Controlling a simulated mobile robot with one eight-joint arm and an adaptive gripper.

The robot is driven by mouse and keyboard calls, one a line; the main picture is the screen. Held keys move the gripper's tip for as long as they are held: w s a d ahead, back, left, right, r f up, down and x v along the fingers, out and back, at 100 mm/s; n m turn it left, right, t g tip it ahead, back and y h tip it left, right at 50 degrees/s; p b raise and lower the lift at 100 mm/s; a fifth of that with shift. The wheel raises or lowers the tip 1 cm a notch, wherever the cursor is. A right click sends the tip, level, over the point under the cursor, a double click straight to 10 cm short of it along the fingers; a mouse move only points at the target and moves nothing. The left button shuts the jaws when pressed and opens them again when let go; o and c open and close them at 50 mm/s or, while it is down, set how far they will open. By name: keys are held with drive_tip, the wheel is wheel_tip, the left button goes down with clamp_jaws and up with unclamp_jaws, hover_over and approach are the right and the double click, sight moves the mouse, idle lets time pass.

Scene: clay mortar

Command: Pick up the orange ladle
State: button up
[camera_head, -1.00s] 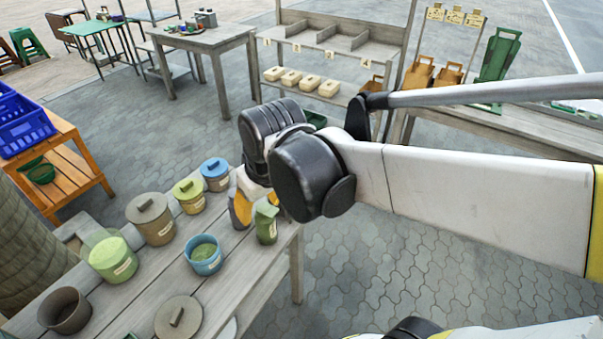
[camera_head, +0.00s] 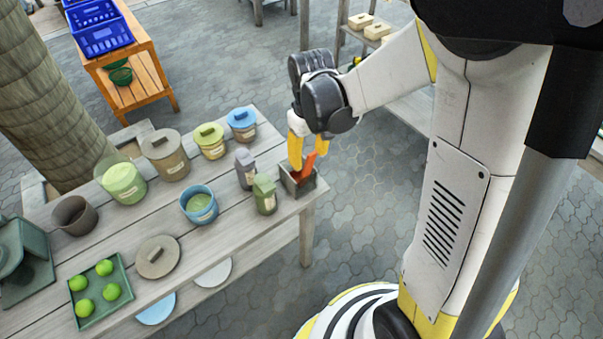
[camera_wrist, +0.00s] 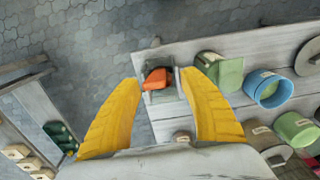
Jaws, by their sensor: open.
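The orange ladle (camera_head: 305,167) stands in a small grey square box (camera_head: 297,186) at the table's right corner. In the wrist view the ladle (camera_wrist: 157,79) shows as an orange end over the grey box (camera_wrist: 160,94). My gripper (camera_head: 308,165) is open just above the box, its yellow fingers pointing down. In the wrist view the fingertips of my gripper (camera_wrist: 160,76) lie on either side of the ladle, apart from each other. I cannot tell whether either finger touches it. The ladle's lower part is hidden in the box.
The wooden table (camera_head: 240,228) holds a green container (camera_head: 264,195), a grey container (camera_head: 245,169) and a blue pot (camera_head: 199,205) close by. Lidded pots stand along the back edge. A green tray (camera_head: 100,290) holds several green balls. Paved floor is free right of the table.

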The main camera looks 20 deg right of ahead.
sight(310, 167)
drive_tip(key=f+b, duration=0.1)
drive_tip(key=f, duration=0.1)
drive_tip(key=f+b, duration=0.1)
drive_tip(key=f, duration=0.2)
drive_tip(key=shift+w+d+f+b, duration=0.15)
drive_tip(key=shift+d+f+b, duration=0.05)
drive_tip(key=shift+f+b, duration=0.1)
drive_tip(key=shift+r, duration=0.15)
clamp_jaws()
